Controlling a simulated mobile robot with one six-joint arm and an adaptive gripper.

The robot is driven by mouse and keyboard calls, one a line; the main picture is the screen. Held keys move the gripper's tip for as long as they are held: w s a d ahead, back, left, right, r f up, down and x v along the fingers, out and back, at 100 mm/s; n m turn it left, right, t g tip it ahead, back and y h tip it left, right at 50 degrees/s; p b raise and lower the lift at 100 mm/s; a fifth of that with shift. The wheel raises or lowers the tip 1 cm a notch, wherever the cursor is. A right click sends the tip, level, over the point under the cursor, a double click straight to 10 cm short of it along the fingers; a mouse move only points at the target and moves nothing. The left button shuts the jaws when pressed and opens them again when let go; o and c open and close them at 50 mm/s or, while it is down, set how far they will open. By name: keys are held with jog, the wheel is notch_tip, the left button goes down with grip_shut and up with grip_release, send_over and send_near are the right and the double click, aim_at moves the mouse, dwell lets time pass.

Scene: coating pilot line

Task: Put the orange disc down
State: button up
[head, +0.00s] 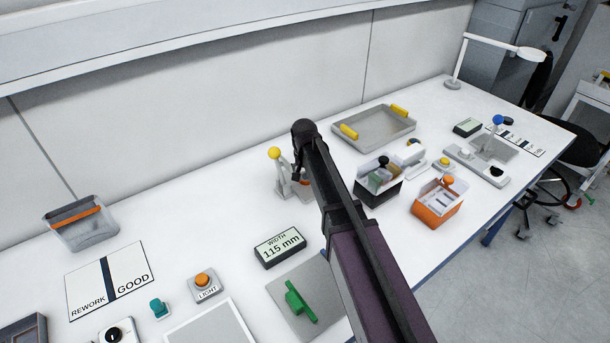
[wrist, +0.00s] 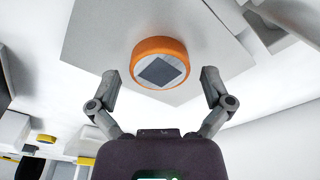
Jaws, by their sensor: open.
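The orange disc (wrist: 160,62) has an orange rim and a pale face with a dark square. In the wrist view it sits against a light grey plate (wrist: 110,30), just ahead of and between the fingertips of my gripper (wrist: 160,76). The two fingers are spread wide, with a gap on each side of the disc. In the head view my gripper (head: 298,176) is low beside the grey stand with a yellow knob (head: 282,177). Only a sliver of orange (head: 305,182) shows there; my arm hides the rest.
A width display (head: 280,247) reading 115 mm and a green part on a grey mat (head: 290,320) are nearer. A dark-sided bin (head: 380,190), an orange bin (head: 437,205) and a grey tray (head: 378,128) stand to the right.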

aim_at(305, 180)
jog(key=shift+r, duration=0.15)
notch_tip(305, 180, up, 12)
jog(key=s+p, duration=0.1)
jog(key=p, duration=1.1)
jog(key=shift+s+a, duration=0.15)
jog(key=shift+s, duration=0.05)
dwell(0.4)
jog(key=s+d+n, duration=0.1)
jog(key=s+d, duration=0.6)
jog(key=s, duration=0.3)
jog(key=s+d+n+g, duration=0.1)
jog(key=s+d, duration=0.7)
jog(key=s, duration=0.3)
jog(key=shift+d+n, duration=0.3)
jog(key=shift+n, duration=0.1)
